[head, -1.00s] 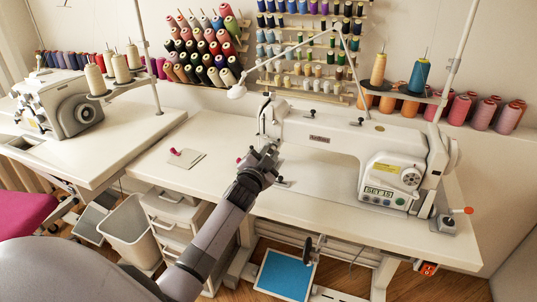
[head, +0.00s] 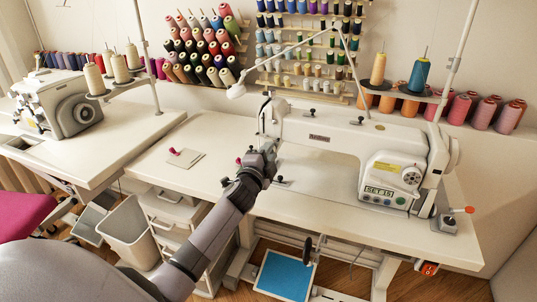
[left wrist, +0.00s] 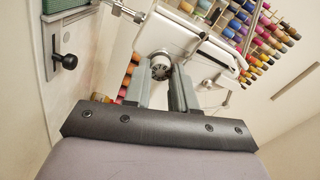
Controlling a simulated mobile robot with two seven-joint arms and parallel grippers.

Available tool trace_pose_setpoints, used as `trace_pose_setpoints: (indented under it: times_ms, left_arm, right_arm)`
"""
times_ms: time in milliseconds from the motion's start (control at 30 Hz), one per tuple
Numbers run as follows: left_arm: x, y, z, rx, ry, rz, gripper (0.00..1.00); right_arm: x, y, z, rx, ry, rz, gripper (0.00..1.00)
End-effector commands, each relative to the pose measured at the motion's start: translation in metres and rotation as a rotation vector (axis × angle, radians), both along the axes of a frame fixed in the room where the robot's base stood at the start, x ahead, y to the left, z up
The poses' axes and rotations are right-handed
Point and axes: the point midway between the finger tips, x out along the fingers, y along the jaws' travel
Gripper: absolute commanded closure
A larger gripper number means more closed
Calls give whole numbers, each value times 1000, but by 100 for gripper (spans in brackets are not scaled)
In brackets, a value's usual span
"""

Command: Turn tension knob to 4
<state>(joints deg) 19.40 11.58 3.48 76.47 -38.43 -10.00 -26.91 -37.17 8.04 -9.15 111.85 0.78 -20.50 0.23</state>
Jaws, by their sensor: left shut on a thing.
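The white sewing machine (head: 325,135) stands on the right-hand table. My left gripper (head: 266,152) is at the left end of its head in the head view and hides the tension knob there. In the left wrist view the tension knob (left wrist: 160,67) is a small round dark part with a paler rim on the machine's white end. The two grey fingers of my left gripper (left wrist: 160,76) are on either side of it, shut on it. No number on the knob can be read. My right gripper is in neither view.
A thread stand (head: 402,93) with two cones rises behind the machine. A small pad (head: 183,160) with a pink item lies left on the white tabletop (head: 215,135). A second machine (head: 62,105) stands at far left. Thread racks line the wall.

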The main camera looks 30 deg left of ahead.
Motion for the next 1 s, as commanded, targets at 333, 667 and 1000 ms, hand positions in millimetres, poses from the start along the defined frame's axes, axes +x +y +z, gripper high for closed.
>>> trace_pose_setpoints:
  times_ms: [333, 667, 1000]
  left_arm:
    - [-1, 0, -2, 6, 5, 1, 100]
    - [0, 0, -1, 5, 4, 0, 49]
    - [-14, -3, -1, 6, 4, 0, 49]
  right_arm:
    - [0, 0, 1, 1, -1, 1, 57]
    - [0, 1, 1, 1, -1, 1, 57]
    - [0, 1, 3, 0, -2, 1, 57]
